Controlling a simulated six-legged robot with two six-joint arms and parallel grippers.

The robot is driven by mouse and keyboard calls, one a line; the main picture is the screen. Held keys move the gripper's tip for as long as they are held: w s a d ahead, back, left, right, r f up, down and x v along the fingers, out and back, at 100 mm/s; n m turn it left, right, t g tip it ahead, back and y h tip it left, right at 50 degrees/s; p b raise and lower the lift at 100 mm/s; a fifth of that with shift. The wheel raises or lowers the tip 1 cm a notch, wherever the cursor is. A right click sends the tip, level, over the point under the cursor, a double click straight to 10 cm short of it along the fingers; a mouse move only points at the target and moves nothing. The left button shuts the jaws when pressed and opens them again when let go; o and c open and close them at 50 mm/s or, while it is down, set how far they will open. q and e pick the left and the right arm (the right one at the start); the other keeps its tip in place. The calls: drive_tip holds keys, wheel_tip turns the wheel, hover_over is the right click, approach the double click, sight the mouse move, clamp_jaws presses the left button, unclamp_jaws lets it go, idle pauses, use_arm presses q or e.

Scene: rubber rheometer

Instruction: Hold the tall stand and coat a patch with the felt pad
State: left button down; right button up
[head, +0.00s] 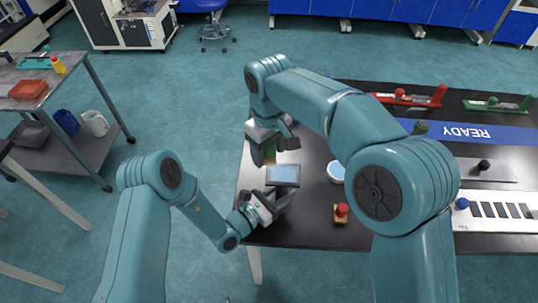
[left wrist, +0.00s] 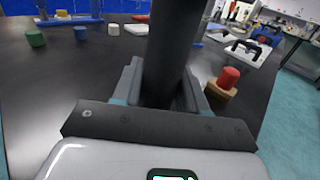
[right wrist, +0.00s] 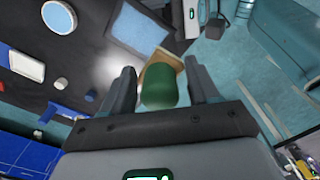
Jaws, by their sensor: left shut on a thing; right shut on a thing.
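The tall stand has a square top with a light blue patch (head: 283,174); the patch also shows in the right wrist view (right wrist: 142,33). My left gripper (head: 272,205) is shut on the stand's dark post (left wrist: 174,50), below the top. My right gripper (head: 268,156) is shut on the green knob (right wrist: 159,86) of the felt pad. The pad's tan base (right wrist: 176,72) shows past the knob, close beside a corner of the stand's top. I cannot tell whether they touch. The pad's underside is hidden.
A white round dish (head: 336,171) and a red-knobbed block (head: 341,213) stand right of the stand on the black table. A slotted white plate (head: 495,212), a black-knobbed plate (head: 484,168) and a red fixture (head: 412,98) lie farther right. My right arm hides part of the table.

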drive_tip(key=shift+r, duration=0.95)
use_arm(q)
drive_tip(key=c, duration=0.5)
unclamp_jaws()
drive_tip(key=v, duration=1.2)
drive_tip(key=shift+s, duration=0.1)
